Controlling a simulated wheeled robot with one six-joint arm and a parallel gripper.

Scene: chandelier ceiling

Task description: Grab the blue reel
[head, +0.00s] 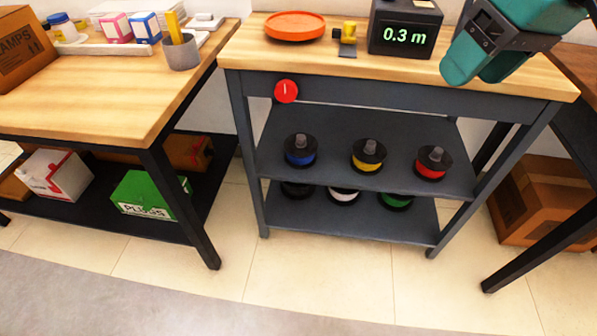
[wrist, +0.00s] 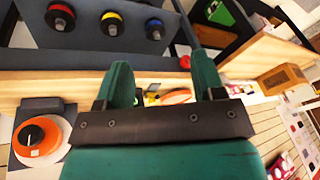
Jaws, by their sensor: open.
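The blue reel (head: 300,157) stands on the upper shelf of the dark grey bench, at the left end of a row of three. It has black flanges and a grey knob on top. The wrist view also shows the blue reel (wrist: 154,30), beyond my fingers, at the right of the row. My gripper (head: 484,62) is over the right part of the bench top, above and to the right of the blue reel and apart from it. In the wrist view my gripper (wrist: 164,80) has its two teal fingers spread with nothing held.
A yellow reel (head: 367,156) and a red reel (head: 431,163) share the shelf (head: 335,130). Several reels sit on the shelf below, partly hidden. A display box (head: 405,27) and an orange dish (head: 295,26) stand on the bench top (head: 345,65). A red knob (head: 286,92) is at the front.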

